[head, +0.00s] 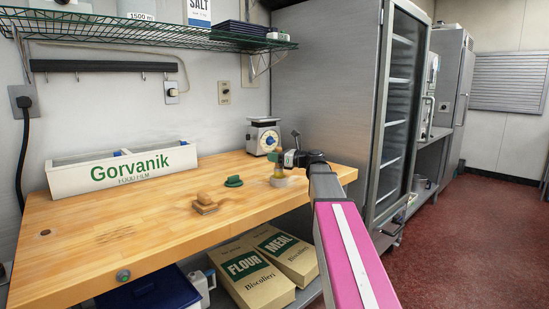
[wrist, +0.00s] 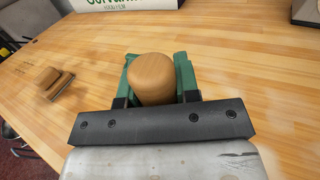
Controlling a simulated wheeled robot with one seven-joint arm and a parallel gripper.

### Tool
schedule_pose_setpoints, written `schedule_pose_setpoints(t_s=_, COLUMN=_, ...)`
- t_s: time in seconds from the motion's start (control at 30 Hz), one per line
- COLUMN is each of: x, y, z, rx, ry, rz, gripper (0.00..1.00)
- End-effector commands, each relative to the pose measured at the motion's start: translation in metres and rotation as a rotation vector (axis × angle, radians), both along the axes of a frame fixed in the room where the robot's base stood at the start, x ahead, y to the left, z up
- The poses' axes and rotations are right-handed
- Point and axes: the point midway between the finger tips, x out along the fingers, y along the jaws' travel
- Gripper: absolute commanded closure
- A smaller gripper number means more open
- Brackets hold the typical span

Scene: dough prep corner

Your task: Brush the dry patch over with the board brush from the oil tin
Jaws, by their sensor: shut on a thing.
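My gripper (head: 276,163) is near the right end of the wooden worktop, pointing down. Its green fingers are shut on the board brush (wrist: 153,76), whose round wooden handle top shows between them in the wrist view. A dull, streaky patch (head: 115,236), likely the dry patch, is at the worktop's front left.
A kitchen scale (head: 263,137) stands behind. A white Gorvanik box (head: 124,171) is at the back left. The worktop (head: 165,225) between block and patch is clear.

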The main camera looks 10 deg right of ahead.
Motion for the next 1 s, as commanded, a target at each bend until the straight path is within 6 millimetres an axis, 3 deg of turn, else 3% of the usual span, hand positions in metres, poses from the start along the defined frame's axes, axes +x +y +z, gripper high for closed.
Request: schedule_pose_setpoints(t_s=1.0, x=0.0, y=0.0, z=0.064, rx=-0.002, ry=-0.001, rz=0.0, gripper=0.94)
